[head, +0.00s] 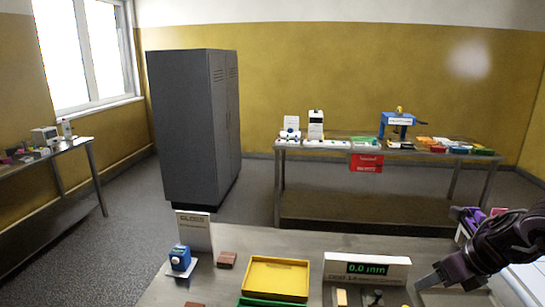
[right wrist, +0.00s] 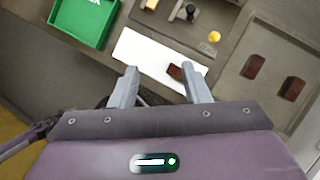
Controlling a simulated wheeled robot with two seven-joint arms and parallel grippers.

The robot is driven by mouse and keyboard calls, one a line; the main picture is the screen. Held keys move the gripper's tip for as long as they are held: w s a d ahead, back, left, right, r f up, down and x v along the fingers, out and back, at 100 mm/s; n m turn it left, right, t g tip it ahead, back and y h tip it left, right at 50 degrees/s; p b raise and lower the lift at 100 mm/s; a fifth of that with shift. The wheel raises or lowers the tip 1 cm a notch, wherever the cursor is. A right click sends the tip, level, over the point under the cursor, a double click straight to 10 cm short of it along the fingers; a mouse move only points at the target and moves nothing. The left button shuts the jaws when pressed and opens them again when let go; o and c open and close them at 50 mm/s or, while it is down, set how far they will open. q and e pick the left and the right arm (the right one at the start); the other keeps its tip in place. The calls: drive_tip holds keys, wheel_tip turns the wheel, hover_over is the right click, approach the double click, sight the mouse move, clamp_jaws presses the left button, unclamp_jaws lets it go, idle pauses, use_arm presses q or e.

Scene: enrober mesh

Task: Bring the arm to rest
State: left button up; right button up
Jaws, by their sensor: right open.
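My right gripper (head: 428,284) reaches in from the right edge in the head view, over the right part of the near worktop (head: 225,240). In the right wrist view my right gripper (right wrist: 163,84) has its two fingers spread apart, with nothing held. A small brown block (right wrist: 176,71) shows near the right finger, on the edge of a white plate (right wrist: 150,58); the gap between finger and block cannot be told. My left gripper is not in view.
The worktop holds a yellow tray (head: 276,278), a green tray (right wrist: 82,20), a display box (head: 367,269), a blue device (head: 180,258), a sign (head: 194,230) and a brown block (head: 227,260). A grey cabinet (head: 190,125) and a back table (head: 300,147) stand beyond.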

drive_tip(key=s+a+f+m+t+h, duration=0.1)
drive_tip(key=a+f+m+t, duration=0.1)
drive_tip(key=a+f+m, duration=0.45)
drive_tip(key=s+a+f+m+t, duration=0.2)
drive_tip(key=a+f+m+t, duration=0.15)
drive_tip(key=f+m, duration=0.5)
drive_tip(key=s+a+f+m+g+h, duration=0.1)
drive_tip(key=s+a+m+g, duration=0.35)
drive_tip(key=s+m, duration=0.5)
drive_tip(key=s+a+f+m+g+h, duration=0.1)
drive_tip(key=s+a+m+g, duration=0.35)
drive_tip(key=m, duration=0.85)
drive_tip(key=s+f+b, duration=0.2)
drive_tip(key=f+b, duration=0.2)
drive_tip(key=f, duration=1.6)
drive_tip(key=s+f+b, duration=0.2)
drive_tip(key=f+b, duration=0.3)
drive_tip(key=f, duration=1.6)
drive_tip(key=s+d+f+b, duration=0.3)
drive_tip(key=s+f+b, duration=0.3)
drive_tip(key=s+f, duration=1.3)
wheel_tip(320, 180, down, 4)
drive_tip(key=shift+s+d+r+n+g, duration=0.2)
drive_tip(key=shift+n+g, duration=0.15)
drive_tip(key=shift+g, duration=0.1)
